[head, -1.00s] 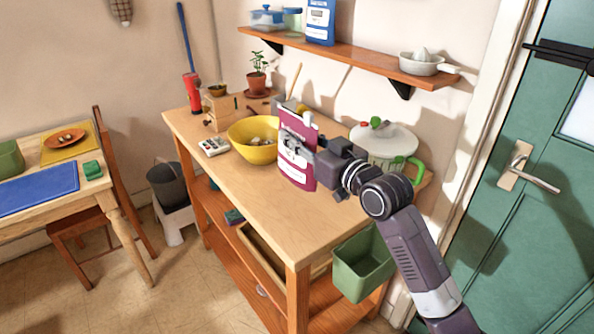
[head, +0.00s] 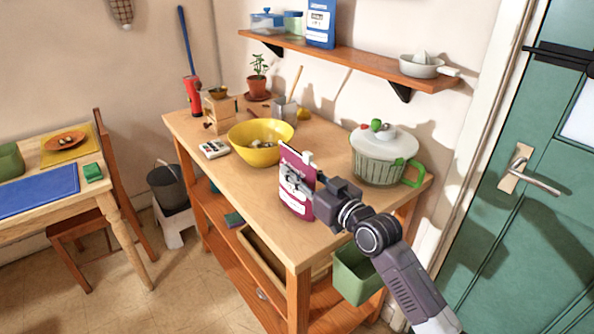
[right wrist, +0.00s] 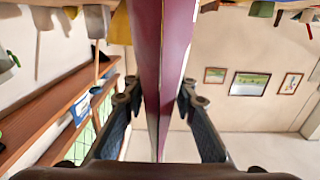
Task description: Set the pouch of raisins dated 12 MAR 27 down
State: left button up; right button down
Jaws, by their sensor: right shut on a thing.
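In the right wrist view the pouch (right wrist: 163,60) stands edge-on between the two fingers of the right gripper (right wrist: 158,100). Its date cannot be read. I cannot tell whether its base touches the wooden worktop (head: 245,182). My left gripper is not in view.
A yellow bowl (head: 262,150) stands left of the pouch, and a lidded salad spinner (head: 380,165) with a green handle stands behind to the right. A green bin (head: 357,275) hangs at the worktop's right end. Bare wood lies between bowl and spinner.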

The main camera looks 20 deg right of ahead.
aim_at(314, 184)
jog(key=c, duration=1.7)
grip_release()
jog(key=shift+f, duration=0.1)
jog(key=shift+o, duration=0.6)
jog(key=shift+b+v, duration=0.7)
jog(key=shift+v, duration=5.3)
